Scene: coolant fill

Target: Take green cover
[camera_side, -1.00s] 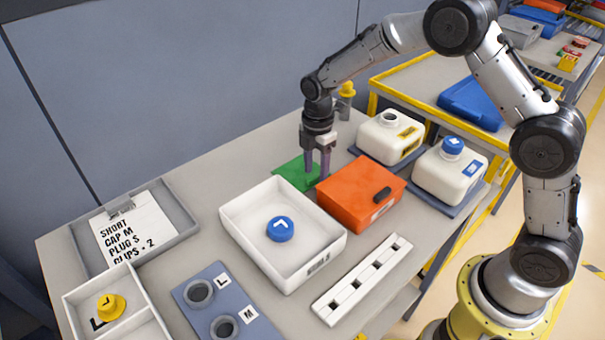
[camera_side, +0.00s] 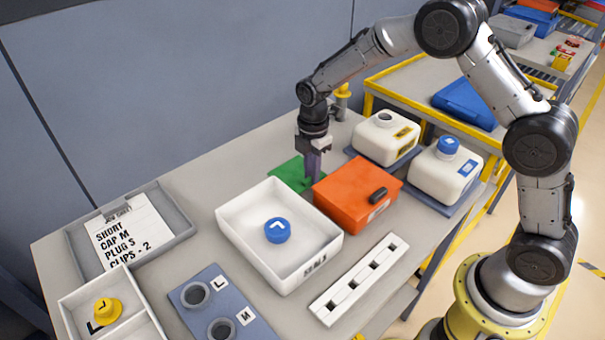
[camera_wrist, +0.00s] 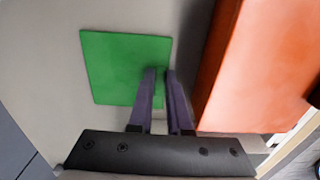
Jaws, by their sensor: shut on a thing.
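The green cover (camera_side: 289,171) is a flat square plate on the grey table, behind the white tray and left of the orange box. It also shows in the wrist view (camera_wrist: 112,62). My gripper (camera_side: 312,179) points down at the cover's right side, close beside the orange box. In the wrist view the two purple fingers (camera_wrist: 160,74) are close together at the cover's right edge, shut on the cover. The exact grip between the fingertips is hidden. The cover looks level, and I cannot tell any gap under it.
The orange box (camera_side: 345,198) with a black handle stands just right of my fingers. The white tray (camera_side: 327,248) holds a blue cap (camera_side: 278,230). Two white jugs (camera_side: 386,138) stand to the right. The table left of the cover is clear.

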